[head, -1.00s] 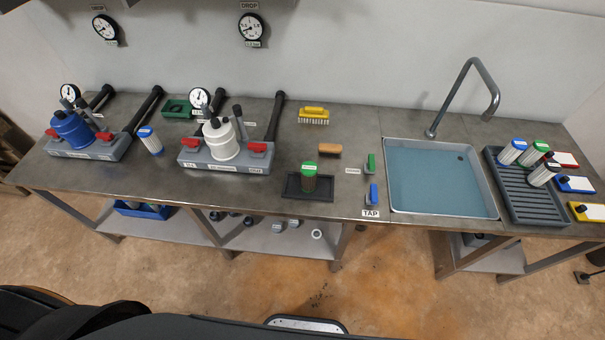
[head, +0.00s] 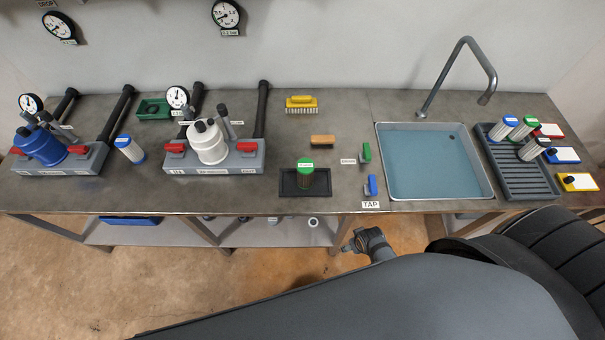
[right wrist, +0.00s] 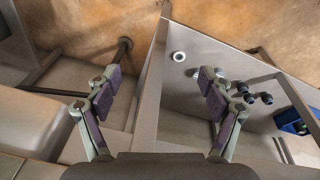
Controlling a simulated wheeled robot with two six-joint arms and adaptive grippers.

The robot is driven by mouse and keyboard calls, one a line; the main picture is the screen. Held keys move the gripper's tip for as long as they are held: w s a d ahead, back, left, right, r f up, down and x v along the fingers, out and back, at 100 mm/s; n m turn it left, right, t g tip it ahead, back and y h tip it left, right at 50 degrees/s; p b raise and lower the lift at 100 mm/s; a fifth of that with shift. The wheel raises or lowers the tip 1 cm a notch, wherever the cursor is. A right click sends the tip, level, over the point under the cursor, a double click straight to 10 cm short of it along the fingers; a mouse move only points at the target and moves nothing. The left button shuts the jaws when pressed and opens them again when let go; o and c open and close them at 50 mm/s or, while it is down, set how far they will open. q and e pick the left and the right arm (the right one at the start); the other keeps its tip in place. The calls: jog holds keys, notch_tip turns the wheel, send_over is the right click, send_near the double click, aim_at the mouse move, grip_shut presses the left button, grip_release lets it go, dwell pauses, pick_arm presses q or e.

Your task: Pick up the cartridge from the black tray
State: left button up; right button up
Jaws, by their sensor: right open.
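That view looks past the table's underside to the lower shelf and floor; the cartridge and tray do not show there. My left gripper is not in view.
Right of the tray lie a brown block (head: 323,140), a green clip (head: 366,152) and a blue clip (head: 372,186). A grey manifold with a white housing (head: 207,146) stands to the left. The sink (head: 432,165) and a drying rack (head: 517,180) are to the right.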

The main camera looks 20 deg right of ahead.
jog(key=w+a+r, duration=0.1)
jog(key=w+r, duration=0.4)
jog(key=r, duration=0.5)
notch_tip(320, 180, up, 18)
jog(key=m+g+b, duration=0.2)
jog(key=m, duration=2)
send_over(306, 164)
jog(key=shift+w+f+y, duration=0.1)
jog(key=shift+f+y, duration=0.05)
jog(key=shift+y, duration=0.25)
notch_tip(306, 164, down, 5)
jog(key=shift+f+p, duration=0.1)
jog(key=shift+p, duration=0.2)
jog(key=shift+s+f, duration=0.2)
jog(key=shift+f, duration=0.2)
notch_tip(306, 164, down, 4)
jog(key=shift+s+a+f+p, duration=0.1)
jog(key=shift+f+p, duration=0.15)
jog(key=shift+p, duration=0.45)
jog(key=c, duration=1.3)
jog(key=shift+c, duration=0.2)
